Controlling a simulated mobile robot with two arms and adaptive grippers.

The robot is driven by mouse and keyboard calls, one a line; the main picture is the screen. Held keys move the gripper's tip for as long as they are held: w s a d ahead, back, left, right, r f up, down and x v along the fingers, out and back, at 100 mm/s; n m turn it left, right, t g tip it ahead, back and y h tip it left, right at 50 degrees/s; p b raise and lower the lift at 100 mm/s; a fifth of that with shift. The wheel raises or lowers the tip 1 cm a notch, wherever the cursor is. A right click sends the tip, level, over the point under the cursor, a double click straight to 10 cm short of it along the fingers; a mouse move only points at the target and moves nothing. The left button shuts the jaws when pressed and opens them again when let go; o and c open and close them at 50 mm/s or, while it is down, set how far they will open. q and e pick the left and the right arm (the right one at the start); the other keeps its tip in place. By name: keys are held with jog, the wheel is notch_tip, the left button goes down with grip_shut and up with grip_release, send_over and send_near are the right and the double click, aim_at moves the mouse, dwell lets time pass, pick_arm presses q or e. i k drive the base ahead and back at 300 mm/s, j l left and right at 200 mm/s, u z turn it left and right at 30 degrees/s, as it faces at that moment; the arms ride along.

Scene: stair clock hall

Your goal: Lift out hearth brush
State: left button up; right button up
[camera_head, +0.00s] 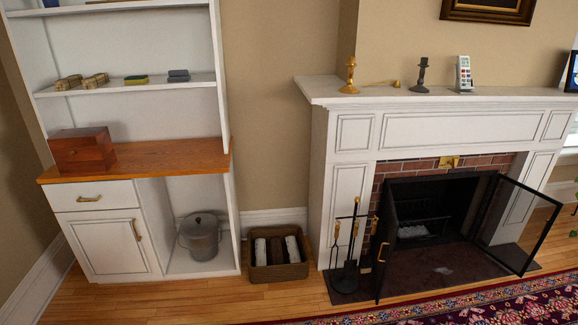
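A black fireplace tool stand (345,281) stands on the dark hearth slab, just left of the fireplace opening. Several slim tools with brass-coloured parts hang upright on it, close together. They are small and overlap, so I cannot tell for certain which one is the hearth brush. Neither of my grippers shows in the head view.
An open black fire-screen door (388,255) stands just right of the tools; another (517,225) swings out farther right. A wicker basket (278,268) with rolled items sits to the left. A patterned rug (480,304) lies in front, with bare wood floor at left.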

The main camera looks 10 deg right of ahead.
aim_at(365, 269)
jog(key=i+z, duration=0.15)
jog(key=i, duration=0.3)
jog(key=i+j+z, duration=0.1)
jog(key=i, duration=0.35)
jog(key=i+j+z, duration=0.15)
jog(key=i, duration=0.3)
jog(key=i+j+z, duration=0.15)
jog(key=i, duration=0.25)
